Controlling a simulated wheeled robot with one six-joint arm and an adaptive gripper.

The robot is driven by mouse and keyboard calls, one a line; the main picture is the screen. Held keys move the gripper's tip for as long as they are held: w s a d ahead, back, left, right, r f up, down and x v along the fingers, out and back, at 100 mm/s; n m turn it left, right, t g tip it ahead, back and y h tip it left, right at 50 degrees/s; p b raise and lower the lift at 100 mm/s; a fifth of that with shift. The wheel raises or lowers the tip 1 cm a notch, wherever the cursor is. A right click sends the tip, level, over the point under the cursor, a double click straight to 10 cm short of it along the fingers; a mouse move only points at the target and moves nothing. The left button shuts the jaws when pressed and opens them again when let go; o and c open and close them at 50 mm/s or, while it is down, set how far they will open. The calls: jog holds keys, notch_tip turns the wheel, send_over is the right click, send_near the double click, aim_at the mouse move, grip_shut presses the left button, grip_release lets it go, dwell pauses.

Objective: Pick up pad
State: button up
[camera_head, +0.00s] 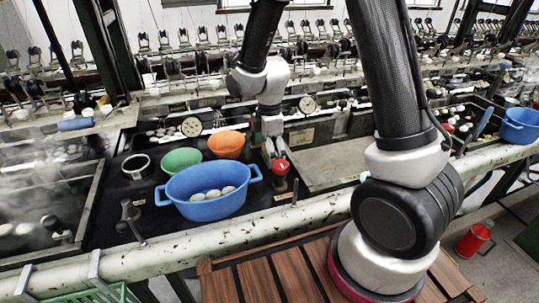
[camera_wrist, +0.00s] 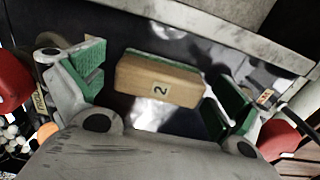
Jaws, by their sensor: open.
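Gaps show on both sides, and the block is not gripped. In the head view my gripper (camera_head: 272,145) reaches down behind the blue basin, and I cannot make out the block there.
A blue two-handled basin (camera_head: 208,207) holding several pale cocoons stands close in front, with a green bowl (camera_head: 181,160) and an orange bowl (camera_head: 226,144) behind it. A red knob (camera_head: 281,168) stands beside my gripper. A pale pipe (camera_head: 170,252) runs along the front.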

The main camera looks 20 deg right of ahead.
jog(key=c, duration=1.2)
notch_tip(320, 180, up, 10)
jog(key=shift+o, duration=1.1)
